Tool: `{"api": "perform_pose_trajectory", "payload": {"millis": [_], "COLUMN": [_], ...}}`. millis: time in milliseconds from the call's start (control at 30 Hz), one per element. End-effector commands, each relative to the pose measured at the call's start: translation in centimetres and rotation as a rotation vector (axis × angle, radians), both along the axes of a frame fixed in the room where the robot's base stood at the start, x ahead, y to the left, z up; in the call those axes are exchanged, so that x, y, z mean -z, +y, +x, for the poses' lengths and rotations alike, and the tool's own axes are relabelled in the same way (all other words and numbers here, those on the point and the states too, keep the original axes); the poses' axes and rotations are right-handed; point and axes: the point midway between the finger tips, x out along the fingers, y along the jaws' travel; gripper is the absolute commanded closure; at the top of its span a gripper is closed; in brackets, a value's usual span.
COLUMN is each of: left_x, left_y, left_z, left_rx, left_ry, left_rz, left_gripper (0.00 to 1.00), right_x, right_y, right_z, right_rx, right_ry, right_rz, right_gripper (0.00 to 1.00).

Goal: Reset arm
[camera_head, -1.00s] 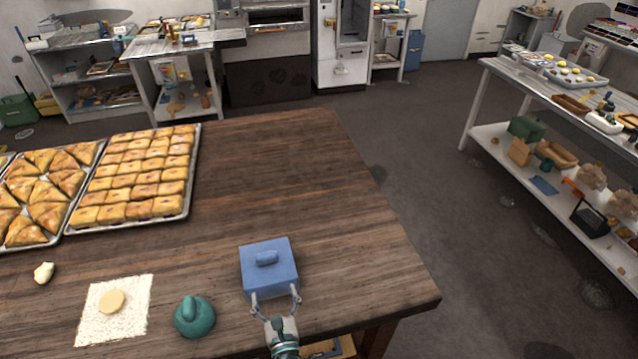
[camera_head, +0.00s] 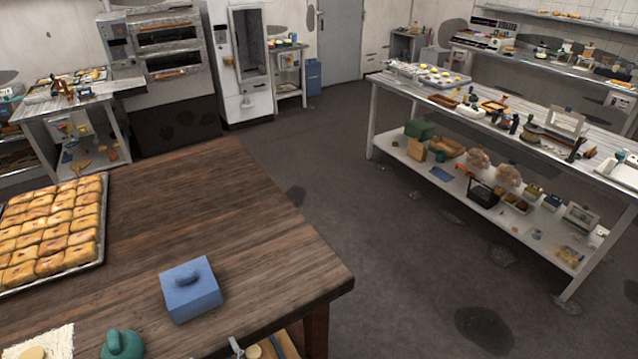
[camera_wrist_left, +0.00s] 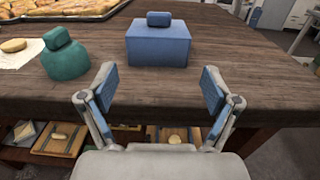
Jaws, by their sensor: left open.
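My left gripper (camera_wrist_left: 160,82) is open and empty in the left wrist view, its two blue-padded fingers apart. It faces the blue box with a knob on top (camera_wrist_left: 158,42), at the table's front edge and clear of the box. In the head view the blue box (camera_head: 191,292) sits upright near the table's right corner, and only a small tip of a gripper seems to show at the bottom edge. A teal knobbed tool (camera_wrist_left: 66,55) stands left of the box; it also shows in the head view (camera_head: 122,345). My right gripper is not in view.
The wooden table (camera_head: 240,235) is bare behind and right of the box. A tray of pastries (camera_head: 101,240) lies at left. A floured sheet (camera_head: 58,343) is at the front left. Trays stand on a shelf below the table edge. A long cluttered bench (camera_head: 590,155) stands right, across open floor.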

Motion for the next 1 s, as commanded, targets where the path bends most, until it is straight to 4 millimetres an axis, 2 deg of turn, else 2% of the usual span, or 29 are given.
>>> {"api": "perform_pose_trajectory", "payload": {"millis": [67, 267, 433, 567, 667, 767, 867, 900, 967, 1000], "left_x": [0.6, 4.1, 8.3, 13.0, 17.4, 23.3, 30.8, 33.9, 38.3, 41.2], "left_y": [-0.3, -2.4, -4.1, -5.5, -6.5, -7.6, -8.4, -8.5, -8.5, -8.3], "left_z": [0.2, 1.2, 1.8, 2.0, 1.7, 0.7, -1.7, -3.1, -5.6, -7.4], "left_rx": [0.011, 0.061, 0.103, 0.125, 0.128, 0.096, -0.008, -0.075, -0.2, -0.301], "left_ry": [0.002, 0.009, 0.025, 0.048, 0.075, 0.113, 0.157, 0.172, 0.185, 0.185], "left_rz": [-0.019, -0.138, -0.29, -0.458, -0.62, -0.831, -1.108, -1.223, -1.391, -1.494], "left_gripper": [0.11, 0.11, 0.11, 0.11, 0.11, 0.11, 0.11, 0.11, 0.11, 0.11], "right_x": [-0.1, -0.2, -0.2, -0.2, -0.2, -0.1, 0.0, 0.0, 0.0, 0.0], "right_y": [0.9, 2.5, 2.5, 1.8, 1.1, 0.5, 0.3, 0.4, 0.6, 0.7], "right_z": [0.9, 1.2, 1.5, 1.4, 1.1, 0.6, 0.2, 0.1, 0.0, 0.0], "right_rx": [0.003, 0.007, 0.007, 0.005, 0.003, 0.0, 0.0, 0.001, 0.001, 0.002], "right_ry": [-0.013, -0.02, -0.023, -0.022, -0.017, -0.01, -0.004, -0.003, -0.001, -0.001], "right_rz": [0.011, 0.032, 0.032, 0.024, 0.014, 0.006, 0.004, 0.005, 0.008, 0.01], "right_gripper": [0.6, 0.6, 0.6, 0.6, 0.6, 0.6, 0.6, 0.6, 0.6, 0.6]}}
